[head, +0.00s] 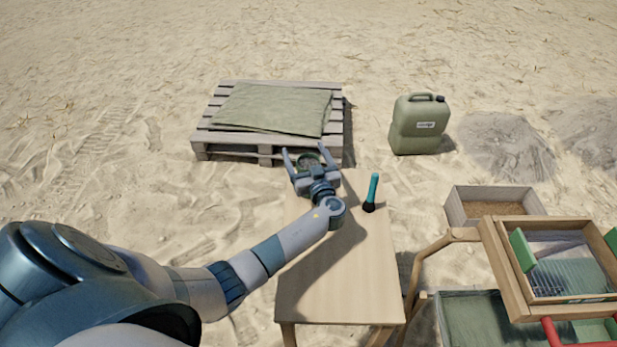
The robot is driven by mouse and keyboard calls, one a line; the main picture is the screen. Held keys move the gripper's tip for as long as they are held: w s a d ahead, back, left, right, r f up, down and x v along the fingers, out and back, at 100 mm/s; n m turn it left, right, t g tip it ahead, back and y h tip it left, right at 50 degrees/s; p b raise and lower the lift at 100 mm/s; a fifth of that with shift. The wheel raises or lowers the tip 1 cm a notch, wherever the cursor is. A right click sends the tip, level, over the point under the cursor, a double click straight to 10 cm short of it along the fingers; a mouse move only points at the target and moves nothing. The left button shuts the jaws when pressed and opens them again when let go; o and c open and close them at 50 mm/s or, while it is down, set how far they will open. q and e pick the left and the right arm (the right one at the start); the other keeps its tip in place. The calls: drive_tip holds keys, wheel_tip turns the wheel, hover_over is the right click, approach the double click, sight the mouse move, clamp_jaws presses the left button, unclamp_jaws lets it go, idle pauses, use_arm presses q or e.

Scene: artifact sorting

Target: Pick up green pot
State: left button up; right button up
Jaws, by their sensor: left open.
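A small, round, dark greenish thing, apparently the green pot (307,160), shows at the far end of the wooden table (335,285). My left gripper (309,153) is open at that far end, with one finger on each side of the pot. The gripper's body hides the near part of the pot. I cannot tell whether the fingers touch it. My right gripper is not in view.
A wooden pallet with a folded cloth (270,110) lies beyond the table. A green jerrycan (418,128) stands behind right. A wooden-framed sieve (505,270) and a sand box (465,207) are at right.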

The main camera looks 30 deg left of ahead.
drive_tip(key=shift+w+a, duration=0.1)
use_arm(q)
clamp_jaws()
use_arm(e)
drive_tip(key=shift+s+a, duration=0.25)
use_arm(q)
drive_tip(key=shift+r, duration=0.2)
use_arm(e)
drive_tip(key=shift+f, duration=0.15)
